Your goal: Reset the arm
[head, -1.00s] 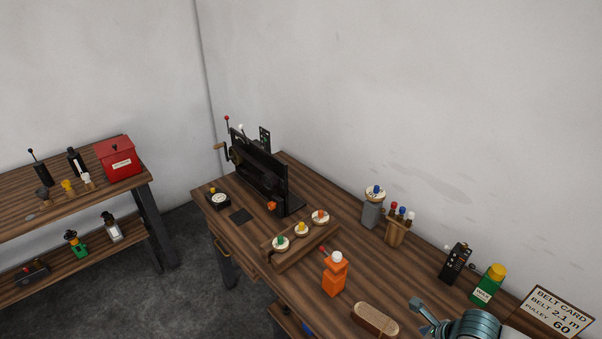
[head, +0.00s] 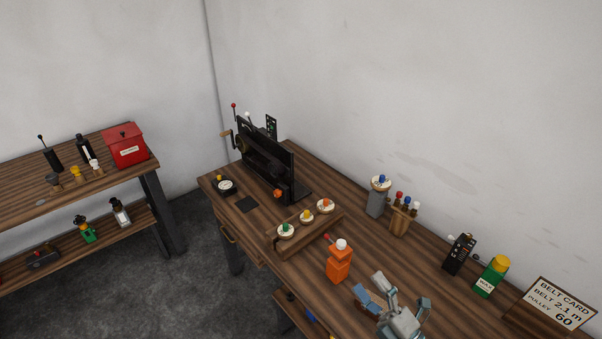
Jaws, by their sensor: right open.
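My right gripper (head: 379,292) shows at the bottom of the head view, right of centre. Its fingers are spread open with nothing between them, over the front part of the wooden bench (head: 330,179). An orange bottle (head: 339,264) with a white cap stands just left of and behind it. The black belt machine (head: 266,165) with a crank stands at the bench's far left end, well away from the gripper. My left gripper is out of the picture.
A wooden rack (head: 306,235) holds three pulleys with green, yellow and orange centres. A grey post (head: 376,201), a tool holder (head: 400,220), a black handset (head: 459,254), a green bottle (head: 491,277) and a belt card (head: 552,303) line the back. A shelf with a red box (head: 127,147) stands left.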

